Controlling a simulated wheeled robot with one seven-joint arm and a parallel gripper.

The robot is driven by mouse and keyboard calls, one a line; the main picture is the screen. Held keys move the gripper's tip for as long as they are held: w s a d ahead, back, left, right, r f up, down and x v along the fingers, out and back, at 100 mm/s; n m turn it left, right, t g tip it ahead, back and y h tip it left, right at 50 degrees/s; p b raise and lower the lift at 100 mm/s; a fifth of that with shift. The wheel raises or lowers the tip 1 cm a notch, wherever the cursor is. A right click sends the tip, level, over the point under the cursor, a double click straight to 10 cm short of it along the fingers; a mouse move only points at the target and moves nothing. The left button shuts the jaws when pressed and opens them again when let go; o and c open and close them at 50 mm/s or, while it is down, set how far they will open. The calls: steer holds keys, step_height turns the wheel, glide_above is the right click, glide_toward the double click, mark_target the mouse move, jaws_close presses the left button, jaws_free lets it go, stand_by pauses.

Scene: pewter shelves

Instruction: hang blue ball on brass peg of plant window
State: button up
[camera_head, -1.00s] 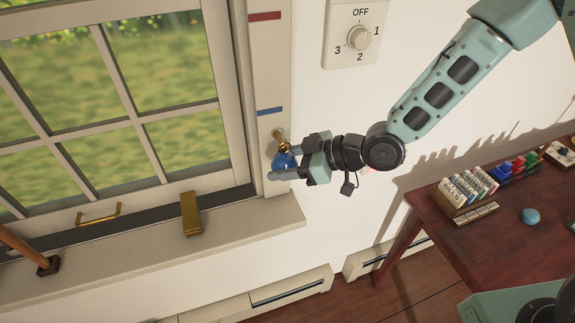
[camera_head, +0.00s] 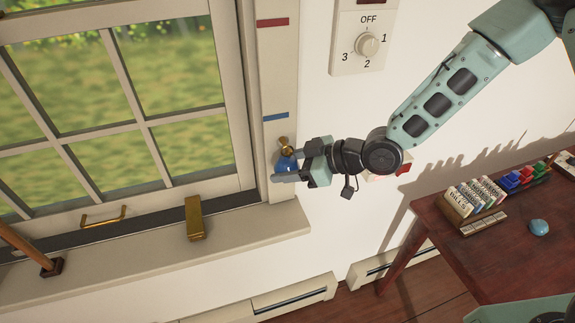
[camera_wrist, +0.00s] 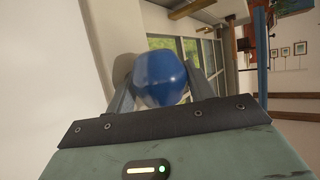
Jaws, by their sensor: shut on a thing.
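The blue ball (camera_head: 287,164) is between the fingers of my gripper (camera_head: 285,166), in front of the right-hand frame post of the plant window (camera_head: 140,130). The ball fills the space between the fingers in the wrist view (camera_wrist: 160,78). My gripper is shut on it. The brass peg (camera_head: 284,143) shows just above the ball on the post, below a blue stripe. The ball's top appears to meet the brass part; I cannot tell whether it hangs on the peg.
A brass block (camera_head: 194,217) stands on the sill (camera_head: 250,230). A wooden handle (camera_head: 35,250) leans at left. A dial (camera_head: 367,44) is on the wall. A red desk (camera_head: 470,250) with a file box (camera_head: 475,203) and blue mouse-like object (camera_head: 538,227) is at right.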

steer(key=o, duration=1.1)
steer(key=shift+d, duration=0.1)
steer(key=shift+d+r, duration=0.15)
steer(key=shift+d, duration=0.05)
steer(key=v, duration=1.6)
steer(key=shift+s+d+r, duration=0.15)
steer(key=shift+s+d, duration=0.1)
steer(key=shift+d, duration=0.05)
steer(key=s+a+r+m+g+h, duration=0.1)
steer(key=s+m+h, duration=0.1)
steer(key=s+h, duration=0.2)
steer(key=s+r+m+g+h, duration=0.1)
steer(key=s+r+m+h, duration=0.1)
steer(key=s, duration=0.7)
steer(key=s+a+r+m+g+h, duration=0.1)
steer(key=s+m+g+h, duration=0.1)
steer(key=s+h, duration=0.3)
steer(key=shift+s+a+r+m+h, duration=0.1)
steer(key=shift+s+a+m+h, duration=0.05)
steer(key=shift+s, duration=0.45)
steer(key=shift+s+a+r+m+h, duration=0.1)
steer(key=shift+s+a+m+h, duration=0.1)
steer(key=shift+s, duration=0.35)
